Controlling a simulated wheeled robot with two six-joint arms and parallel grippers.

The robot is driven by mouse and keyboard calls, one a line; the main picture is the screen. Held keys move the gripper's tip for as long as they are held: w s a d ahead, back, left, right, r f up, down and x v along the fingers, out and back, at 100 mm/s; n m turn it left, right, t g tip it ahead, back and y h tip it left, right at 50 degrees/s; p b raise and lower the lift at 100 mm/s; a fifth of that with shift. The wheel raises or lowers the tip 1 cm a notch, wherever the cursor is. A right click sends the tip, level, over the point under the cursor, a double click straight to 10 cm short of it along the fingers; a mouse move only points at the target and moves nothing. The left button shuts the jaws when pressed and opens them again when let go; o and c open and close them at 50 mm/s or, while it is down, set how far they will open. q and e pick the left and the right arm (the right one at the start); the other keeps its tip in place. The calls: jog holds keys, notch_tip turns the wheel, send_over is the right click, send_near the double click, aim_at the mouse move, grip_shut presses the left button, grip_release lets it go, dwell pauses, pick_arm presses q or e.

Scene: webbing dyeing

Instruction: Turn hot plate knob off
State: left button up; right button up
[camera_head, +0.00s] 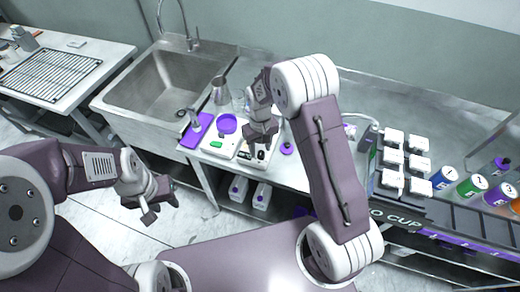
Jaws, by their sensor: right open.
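A white hot plate (221,148) with a green patch on its front stands near the front edge of the steel counter. A purple round item (226,123) rests on it. A white panel (262,164) with dark marks, partly covered by my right gripper, sits beside it to the right; the knob itself is too small to make out. My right gripper (257,150) points down over this panel with its jaws open; contact cannot be told. My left gripper (160,208) hangs over the floor in front of the counter, open and empty.
A steel sink (160,85) is at the back left, with a purple scale-like pad (196,130) and a metal pitcher (220,92) near it. White boxes (393,160) and coloured cans (470,185) stand on the right. A wire rack (48,75) lies on the left table.

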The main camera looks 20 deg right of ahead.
jog(key=shift+s+d+f, duration=0.1)
jog(key=shift+d+f, duration=0.05)
jog(key=shift+f, duration=0.3)
jog(key=shift+s+d+f, duration=0.1)
jog(key=shift+f, duration=0.3)
jog(key=shift+a, duration=0.1)
jog(key=shift+w, duration=0.1)
grip_shut()
jog(key=n+p, duration=0.1)
jog(key=n, duration=0.4)
jog(key=shift+n, duration=0.3)
jog(key=n, duration=0.6)
jog(key=shift+n, duration=0.3)
